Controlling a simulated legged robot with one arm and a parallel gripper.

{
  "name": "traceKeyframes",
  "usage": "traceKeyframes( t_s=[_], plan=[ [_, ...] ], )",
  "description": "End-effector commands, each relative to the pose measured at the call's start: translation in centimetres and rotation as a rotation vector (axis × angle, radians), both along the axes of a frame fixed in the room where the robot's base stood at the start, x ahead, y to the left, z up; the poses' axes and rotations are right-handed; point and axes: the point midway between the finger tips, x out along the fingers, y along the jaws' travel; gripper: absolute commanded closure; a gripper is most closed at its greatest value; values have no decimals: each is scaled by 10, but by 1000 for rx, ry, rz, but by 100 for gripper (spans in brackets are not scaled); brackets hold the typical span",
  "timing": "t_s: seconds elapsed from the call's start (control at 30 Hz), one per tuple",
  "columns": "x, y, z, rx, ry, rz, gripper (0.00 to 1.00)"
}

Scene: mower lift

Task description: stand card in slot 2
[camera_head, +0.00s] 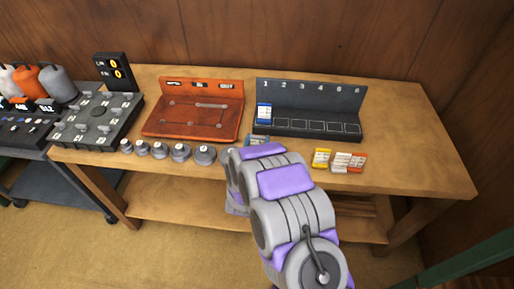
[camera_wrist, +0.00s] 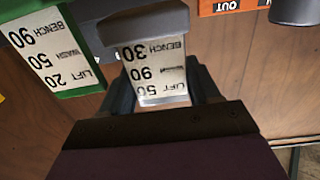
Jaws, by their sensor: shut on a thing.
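The dark slotted rack (camera_head: 310,95), numbered along its back panel, stands on the bench. A blue-and-white card (camera_head: 264,113) stands upright at its left end, below number 1. In the wrist view my gripper (camera_wrist: 165,95) is shut on a white printed card (camera_wrist: 153,68) with a grey band, its text upside down. In the head view my arm hides the gripper. A small blue piece (camera_head: 257,140) shows just beyond the arm, at the rack's front left; I cannot tell whether it is the held card. Yellow (camera_head: 321,158), white (camera_head: 341,161) and orange-red (camera_head: 358,162) cards lie right of my arm.
A red-brown tray board (camera_head: 192,125) stands left of the rack, with several grey knobbed weights (camera_head: 180,152) before it. A dark control panel (camera_head: 98,120) is farther left. The wrist view shows a green-edged card (camera_wrist: 58,58) and an orange OUT label (camera_wrist: 228,6). The bench's right end is clear.

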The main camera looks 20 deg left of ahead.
Motion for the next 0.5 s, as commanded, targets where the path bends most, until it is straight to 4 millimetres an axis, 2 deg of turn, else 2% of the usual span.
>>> traceKeyframes(
  t_s=[0.03, 0.17, 0.5],
  plan=[
    [0, 0, -12, -3, 1, 0, 69],
    [0, 0, -26, 0, 0, 0, 69],
    [0, 0, -29, 1, 0, 0, 69]
  ],
)
